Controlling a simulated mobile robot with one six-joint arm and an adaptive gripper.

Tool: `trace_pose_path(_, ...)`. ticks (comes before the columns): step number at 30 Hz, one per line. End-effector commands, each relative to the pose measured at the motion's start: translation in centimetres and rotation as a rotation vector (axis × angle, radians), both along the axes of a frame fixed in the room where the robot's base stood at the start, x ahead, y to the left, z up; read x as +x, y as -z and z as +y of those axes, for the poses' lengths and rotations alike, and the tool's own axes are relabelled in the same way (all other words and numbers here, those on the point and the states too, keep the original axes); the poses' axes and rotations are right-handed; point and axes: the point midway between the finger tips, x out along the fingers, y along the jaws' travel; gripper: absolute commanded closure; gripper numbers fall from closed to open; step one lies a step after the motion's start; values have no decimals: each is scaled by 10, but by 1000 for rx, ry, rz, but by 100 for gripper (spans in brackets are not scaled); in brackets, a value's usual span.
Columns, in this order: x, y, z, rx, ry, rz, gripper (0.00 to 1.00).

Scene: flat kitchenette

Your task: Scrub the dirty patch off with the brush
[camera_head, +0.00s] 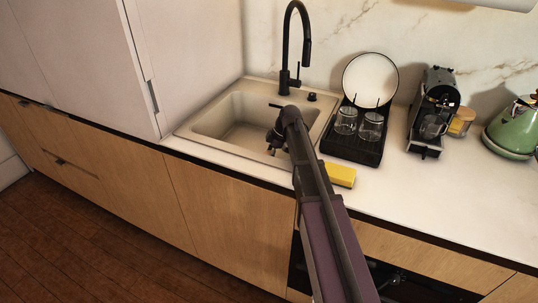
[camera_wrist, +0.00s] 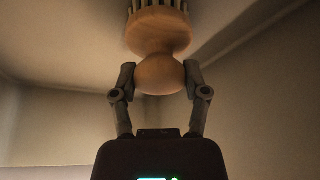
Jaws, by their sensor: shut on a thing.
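The brush (camera_wrist: 158,35) has a round wooden knob and a wider wooden head with pale bristles at the top edge of the wrist view. My gripper (camera_wrist: 160,78) is shut on its knob, one finger on each side. In the head view my gripper (camera_head: 275,145) is inside or just over the right part of the sink (camera_head: 212,122). The brush cannot be made out there. Pale sink walls surround the brush in the wrist view. I cannot make out a dirty patch in either view; my arm covers part of the basin.
A black faucet (camera_head: 286,50) stands behind the sink. To the right are a black dish rack (camera_head: 345,150) with glasses and a plate (camera_head: 370,80), a coffee machine (camera_head: 433,110) and a green kettle (camera_head: 514,130). A yellow sponge (camera_head: 341,176) lies near the counter's front edge.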

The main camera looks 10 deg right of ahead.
Motion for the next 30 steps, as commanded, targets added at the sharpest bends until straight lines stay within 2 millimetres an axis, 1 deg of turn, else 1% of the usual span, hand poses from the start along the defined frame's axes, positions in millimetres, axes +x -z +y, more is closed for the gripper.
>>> trace_pose_path(16,2,-1,2,-2,0,1,79)
trace_pose_path(30,19,1,25,-2,0,1,79)
